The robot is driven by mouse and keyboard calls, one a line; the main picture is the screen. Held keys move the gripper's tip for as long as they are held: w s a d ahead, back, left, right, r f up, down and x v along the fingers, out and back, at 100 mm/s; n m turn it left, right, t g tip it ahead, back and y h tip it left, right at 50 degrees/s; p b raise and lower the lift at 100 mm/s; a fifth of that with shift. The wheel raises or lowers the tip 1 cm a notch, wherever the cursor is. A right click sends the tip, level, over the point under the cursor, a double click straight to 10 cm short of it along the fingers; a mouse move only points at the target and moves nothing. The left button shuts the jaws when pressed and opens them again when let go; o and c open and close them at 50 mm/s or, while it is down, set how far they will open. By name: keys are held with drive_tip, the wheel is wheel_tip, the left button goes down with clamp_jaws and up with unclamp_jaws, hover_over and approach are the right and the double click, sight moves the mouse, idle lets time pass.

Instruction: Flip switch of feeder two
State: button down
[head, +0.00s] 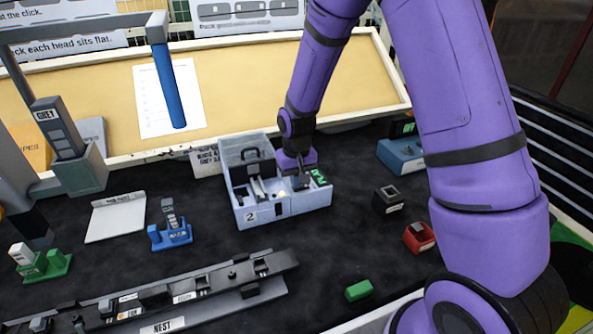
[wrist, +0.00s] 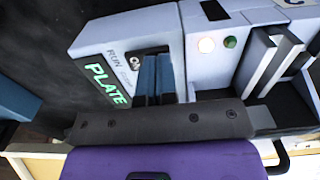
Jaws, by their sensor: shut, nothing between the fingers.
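Feeder two (head: 262,213) is a pale grey-blue box marked 2, in the middle of the dark mat in the head view. Its top also shows in the wrist view (wrist: 205,75), with a green PLATE sign (wrist: 107,85), RUN and ON lettering, a glowing pale lamp (wrist: 206,45) and a dark green round button or lamp (wrist: 230,42). My gripper (head: 303,183) is low over the feeder's right part. In the wrist view my gripper's dark blue fingers (wrist: 154,68) are together and empty, beside the ON lettering. The switch itself is hidden or cannot be made out; contact cannot be told.
A blue box (head: 401,155), a black block (head: 386,198) and a red block (head: 419,238) stand right of the feeder. A green block (head: 359,290) lies in front. The long nest rail (head: 190,290) runs front left. A blue holder (head: 171,235) stands to the left.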

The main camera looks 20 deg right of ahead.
drive_tip(key=shift+f, duration=0.3)
idle(0.4)
drive_tip(key=shift+d, duration=0.1)
drive_tip(key=shift+d+r, duration=0.25)
drive_tip(key=shift+d, duration=0.4)
wheel_tip(320, 180, up, 14)
drive_tip(key=a, duration=0.2)
idle(0.4)
idle(0.3)
